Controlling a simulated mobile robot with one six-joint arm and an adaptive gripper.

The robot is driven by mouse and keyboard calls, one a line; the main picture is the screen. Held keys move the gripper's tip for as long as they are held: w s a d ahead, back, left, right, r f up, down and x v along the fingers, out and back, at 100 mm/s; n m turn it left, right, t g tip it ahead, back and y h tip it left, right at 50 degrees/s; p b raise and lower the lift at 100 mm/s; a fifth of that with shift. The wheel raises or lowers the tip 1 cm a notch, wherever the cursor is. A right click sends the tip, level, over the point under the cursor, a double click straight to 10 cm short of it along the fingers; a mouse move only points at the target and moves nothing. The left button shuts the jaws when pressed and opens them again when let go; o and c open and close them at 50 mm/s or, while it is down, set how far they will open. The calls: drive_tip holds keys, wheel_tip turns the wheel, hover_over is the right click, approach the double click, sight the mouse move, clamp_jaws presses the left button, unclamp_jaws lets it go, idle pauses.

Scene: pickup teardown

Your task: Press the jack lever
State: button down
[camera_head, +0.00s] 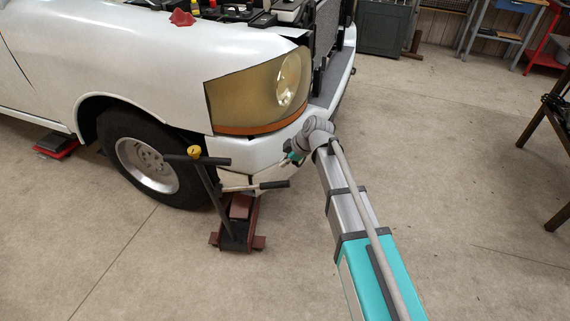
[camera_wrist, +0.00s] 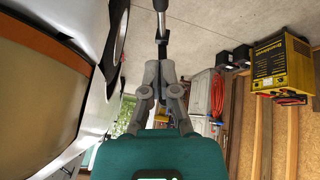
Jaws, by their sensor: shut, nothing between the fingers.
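The red floor jack (camera_head: 240,208) stands on the floor at the truck's front corner. Its lever (camera_head: 272,184), a pale rod with a black grip, sticks out to the right. A dark upright handle with a crossbar (camera_head: 216,161) and a yellow knob (camera_head: 194,151) rises beside it. My gripper (camera_head: 289,159) is above the lever's grip, near the bumper; its fingers are small in the head view. In the wrist view my gripper (camera_wrist: 162,66) is shut and empty. A grey rod (camera_wrist: 160,22) with dark parts lies beyond the fingertips; I cannot tell whether they touch.
The white truck's bumper and headlight (camera_head: 288,82) are close to my wrist. The front tyre (camera_head: 150,160) is left of the jack. Open floor lies right of my arm. A yellow machine (camera_wrist: 282,66) shows in the wrist view.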

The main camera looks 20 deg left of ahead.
drive_tip(key=b, duration=0.7)
hover_over(271, 183)
drive_tip(key=d, duration=0.1)
drive_tip(key=shift+s+f, duration=0.2)
drive_tip(key=shift+f, duration=1.65)
drive_tip(key=shift+s+f, duration=0.2)
drive_tip(key=shift+f, duration=1.65)
drive_tip(key=shift+w+d+f+b, duration=0.1)
drive_tip(key=shift+w+f+b, duration=0.1)
drive_tip(key=shift+f+b, duration=0.4)
drive_tip(key=shift+w+d+f+b, duration=0.15)
drive_tip(key=shift+f+b, duration=0.35)
drive_tip(key=shift+f, duration=0.05)
drive_tip(key=shift+w+d+f+b, duration=0.1)
drive_tip(key=shift+w+f+b, duration=0.1)
drive_tip(key=shift+f+b, duration=0.4)
drive_tip(key=shift+s+f, duration=0.1)
